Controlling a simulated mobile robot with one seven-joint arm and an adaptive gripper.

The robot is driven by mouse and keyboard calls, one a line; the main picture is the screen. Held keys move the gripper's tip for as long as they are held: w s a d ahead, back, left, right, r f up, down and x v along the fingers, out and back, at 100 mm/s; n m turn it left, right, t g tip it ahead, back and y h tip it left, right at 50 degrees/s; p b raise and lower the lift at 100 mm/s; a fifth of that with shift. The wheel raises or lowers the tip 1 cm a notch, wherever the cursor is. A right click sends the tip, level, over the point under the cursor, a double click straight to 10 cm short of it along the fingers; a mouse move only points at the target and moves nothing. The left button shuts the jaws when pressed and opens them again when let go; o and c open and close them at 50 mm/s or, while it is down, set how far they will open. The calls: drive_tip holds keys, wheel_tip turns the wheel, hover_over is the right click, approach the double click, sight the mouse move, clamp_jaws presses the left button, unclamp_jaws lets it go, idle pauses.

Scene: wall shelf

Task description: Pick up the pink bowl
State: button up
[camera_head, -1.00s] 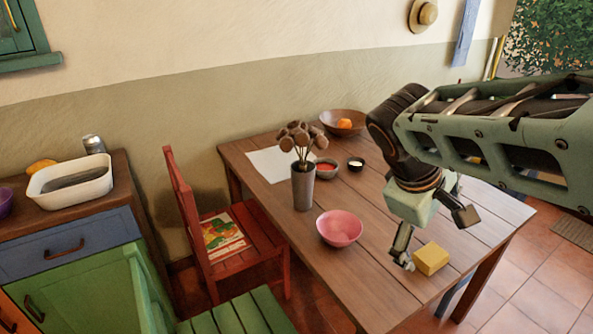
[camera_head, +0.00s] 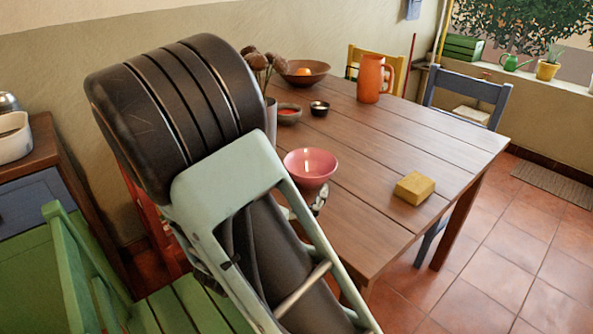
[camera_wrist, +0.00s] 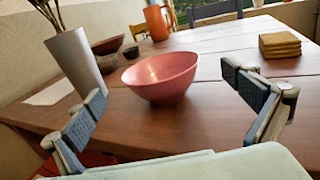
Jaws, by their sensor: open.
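The pink bowl (camera_head: 311,168) stands upright on the wooden table (camera_head: 375,195), near its left front edge in the head view. In the wrist view the pink bowl (camera_wrist: 161,77) is ahead of my gripper (camera_wrist: 172,108), between the lines of its two spread fingers and beyond them. My gripper is open and empty, with nothing between the fingertips. In the head view my arm covers most of the gripper; only a small part of a finger shows just below the bowl.
A grey vase (camera_wrist: 76,60) with dried flowers stands left of the bowl. A yellow block (camera_head: 415,188) lies to its right. Small bowls (camera_head: 288,114), an orange jug (camera_head: 370,79) and a wooden bowl (camera_head: 306,73) stand behind. A green chair (camera_head: 85,270) is at the left front.

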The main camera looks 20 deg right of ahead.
sight(301, 178)
drive_tip(key=shift+w+a+f+n+y, duration=0.2)
drive_tip(key=shift+f+n+y, duration=0.1)
drive_tip(key=shift+f, duration=0.15)
drive_tip(key=b+x, duration=0.1)
drive_tip(key=x, duration=0.4)
drive_tip(key=shift+d, duration=0.1)
drive_tip(key=b+x, duration=0.2)
drive_tip(key=x, duration=0.2)
drive_tip(key=shift+w+d+f, duration=0.1)
drive_tip(key=shift+d+f, duration=0.1)
drive_tip(key=shift+w+d+r, duration=0.1)
drive_tip(key=shift+w+d, duration=0.15)
drive_tip(key=shift+w, duration=0.05)
drive_tip(key=c, duration=1)
drive_tip(key=shift+c, duration=0.4)
drive_tip(key=shift+r, duration=0.15)
